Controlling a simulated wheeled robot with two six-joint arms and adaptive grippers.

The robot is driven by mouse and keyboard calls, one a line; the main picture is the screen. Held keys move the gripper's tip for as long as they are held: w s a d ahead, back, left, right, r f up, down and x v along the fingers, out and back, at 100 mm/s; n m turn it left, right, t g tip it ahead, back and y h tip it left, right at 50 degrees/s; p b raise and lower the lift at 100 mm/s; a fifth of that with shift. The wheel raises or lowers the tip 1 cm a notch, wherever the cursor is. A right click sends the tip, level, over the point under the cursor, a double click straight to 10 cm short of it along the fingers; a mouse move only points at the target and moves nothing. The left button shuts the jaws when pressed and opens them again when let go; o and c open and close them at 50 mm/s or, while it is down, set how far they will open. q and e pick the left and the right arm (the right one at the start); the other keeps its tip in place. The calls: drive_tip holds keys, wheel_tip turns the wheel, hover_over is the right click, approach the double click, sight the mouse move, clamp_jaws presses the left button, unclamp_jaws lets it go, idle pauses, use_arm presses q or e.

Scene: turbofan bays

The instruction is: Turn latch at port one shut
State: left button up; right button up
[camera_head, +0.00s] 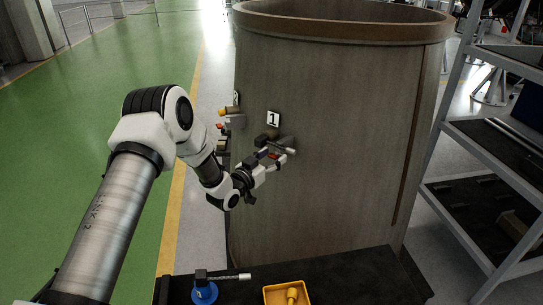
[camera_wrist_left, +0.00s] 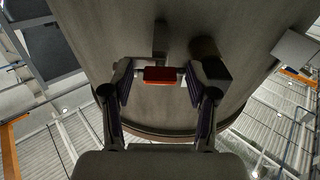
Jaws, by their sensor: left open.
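Port one is marked by a white plate with a 1 (camera_head: 273,119) on the side of the big grey cylinder (camera_head: 340,120). Below the plate is the latch, whose red handle shows as a red block (camera_wrist_left: 160,74) in the left wrist view. My left gripper (camera_head: 274,164) is at the latch. It is open, with one finger on either side of the red handle and a small gap at each side. In the head view the gripper partly hides the latch, so its exact angle is hard to tell. My right gripper is not in view.
More fittings with an orange-yellow end (camera_head: 222,112) sit at the cylinder's left edge, beside another number plate. A dark bench below holds a yellow tray (camera_head: 271,303) and a tool on a blue round base (camera_head: 204,294). A metal shelf rack (camera_head: 490,155) stands at right. Green floor at left is clear.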

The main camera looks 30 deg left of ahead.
use_arm(q)
drive_tip(key=shift+s+r, duration=0.1)
drive_tip(key=shift+s, duration=0.05)
clamp_jaws()
drive_tip(key=n+b, duration=0.4)
drive_tip(key=shift+f+y, duration=0.2)
drive_tip(key=shift+y, duration=0.1)
drive_tip(key=n+y+b, duration=0.1)
drive_tip(key=n+b, duration=0.2)
drive_tip(key=n, duration=0.2)
drive_tip(key=shift+a, duration=0.1)
drive_tip(key=n+b, duration=0.3)
drive_tip(key=n, duration=0.2)
drive_tip(key=shift+r+g, duration=0.1)
drive_tip(key=shift+g, duration=0.2)
drive_tip(key=n+b, duration=0.2)
drive_tip(key=n, duration=0.3)
drive_tip(key=shift+y, duration=0.3)
drive_tip(key=shift+g, duration=0.3)
